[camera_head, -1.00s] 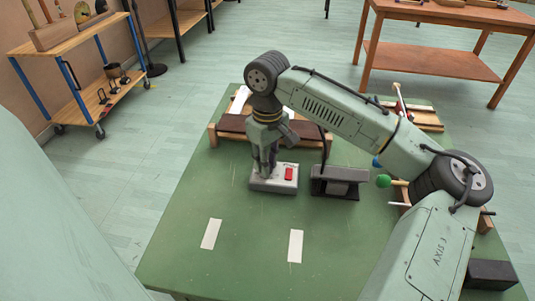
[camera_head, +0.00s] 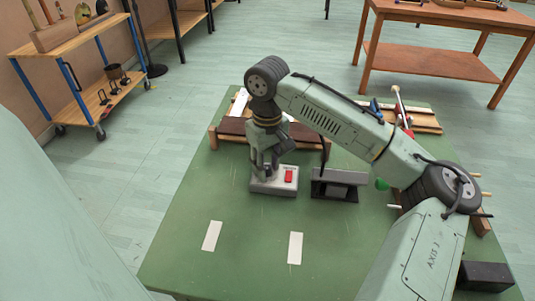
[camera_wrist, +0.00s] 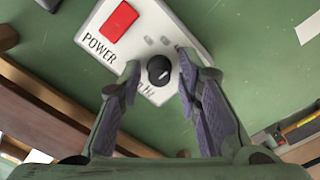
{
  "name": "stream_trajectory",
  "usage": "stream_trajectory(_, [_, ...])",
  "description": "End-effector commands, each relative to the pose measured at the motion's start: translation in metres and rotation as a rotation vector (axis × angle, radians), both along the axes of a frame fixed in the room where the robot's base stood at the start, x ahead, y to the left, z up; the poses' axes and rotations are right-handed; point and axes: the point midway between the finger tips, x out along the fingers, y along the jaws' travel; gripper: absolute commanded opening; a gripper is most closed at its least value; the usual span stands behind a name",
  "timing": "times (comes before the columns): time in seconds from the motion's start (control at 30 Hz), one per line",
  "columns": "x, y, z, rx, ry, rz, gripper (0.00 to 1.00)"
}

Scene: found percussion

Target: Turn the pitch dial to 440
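The pitch dial (camera_wrist: 159,69) is a small black knob with a light pointer mark, on a pale grey box (camera_wrist: 193,47) with a red power switch (camera_wrist: 118,21). In the wrist view the dial lies between the fingertips of my gripper (camera_wrist: 157,78), with a gap on each side. The gripper is open and empty. In the head view the box (camera_head: 262,186) stands on the green table, its red switch (camera_head: 289,176) facing up. My gripper (camera_head: 265,166) is over the box's left part and hides the dial there. The printing beside the dial is partly covered by a finger.
A dark stand (camera_head: 338,184) is close to the right of the box. A brown wooden-framed piece (camera_head: 232,127) lies behind it. Mallets (camera_head: 401,103) and a green ball head (camera_head: 382,184) are to the right. The green table (camera_head: 255,220) is mostly clear in front, with two white strips.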

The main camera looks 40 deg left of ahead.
Motion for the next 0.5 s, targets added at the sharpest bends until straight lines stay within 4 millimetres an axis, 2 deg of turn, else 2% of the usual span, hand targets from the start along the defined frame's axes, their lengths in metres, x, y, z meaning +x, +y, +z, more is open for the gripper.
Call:
stream_trajectory(0.1, [0.0003,0.0,0.0001,0.001,0.0,0.0,0.41])
stream_trajectory(0.37, [0.0006,0.0001,0.0006,0.001,-0.001,-0.001,0.41])
stream_trajectory(0.5, [0.0008,0.0006,0.0098,0.002,-0.001,-0.001,0.41])
